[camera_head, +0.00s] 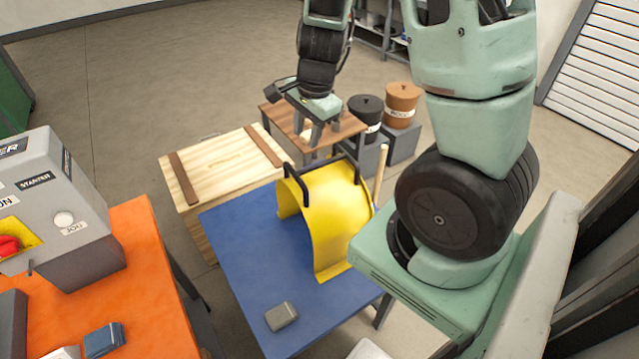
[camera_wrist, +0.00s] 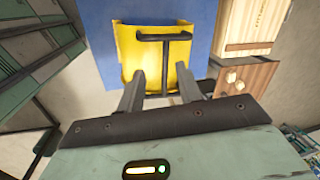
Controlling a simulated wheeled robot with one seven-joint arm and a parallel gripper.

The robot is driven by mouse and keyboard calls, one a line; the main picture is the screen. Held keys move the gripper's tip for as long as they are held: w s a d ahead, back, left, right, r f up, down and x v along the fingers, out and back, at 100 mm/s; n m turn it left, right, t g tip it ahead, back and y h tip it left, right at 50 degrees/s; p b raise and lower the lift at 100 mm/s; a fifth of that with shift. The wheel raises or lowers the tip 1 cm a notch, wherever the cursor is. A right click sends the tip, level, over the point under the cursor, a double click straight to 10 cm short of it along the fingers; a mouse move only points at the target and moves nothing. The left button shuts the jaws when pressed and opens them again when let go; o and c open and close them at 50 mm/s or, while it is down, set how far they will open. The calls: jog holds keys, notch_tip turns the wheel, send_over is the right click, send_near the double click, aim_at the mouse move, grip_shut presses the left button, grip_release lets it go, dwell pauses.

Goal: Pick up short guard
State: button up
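The short guard appears to be the yellow curved sheet (camera_head: 325,215) with black bar handles on top, standing arched on the blue table (camera_head: 240,250). In the wrist view the yellow guard (camera_wrist: 185,88) lies beyond my fingers, with one black handle (camera_wrist: 165,37) across its far part and a dark bar running towards me. My gripper (camera_head: 318,137) is beyond the guard's far end in the head view, pointing down, apart from it. In the wrist view my gripper's fingers (camera_wrist: 160,82) are spread with nothing between them. The guard's far lower edge is hidden.
A grey block (camera_head: 281,316) lies on the blue table's front. A wooden crate (camera_head: 215,165) and a small brown table (camera_head: 345,128) stand behind. Two lidded buckets (camera_head: 402,105) are right of that table. An orange table (camera_head: 140,260) with a control box (camera_head: 55,210) is left.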

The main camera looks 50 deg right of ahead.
jog(key=d+m+h, duration=0.1)
jog(key=d+m, duration=0.2)
jog(key=d, duration=0.3)
jog(key=b, duration=0.3)
send_over(321, 164)
jog(key=f, duration=0.9)
jog(key=shift+s+f, duration=0.25)
jog(key=shift+s, duration=0.15)
jog(key=shift+p+x, duration=0.65)
jog(key=shift+x, duration=2.5)
grip_shut()
jog(key=shift+r, duration=0.1)
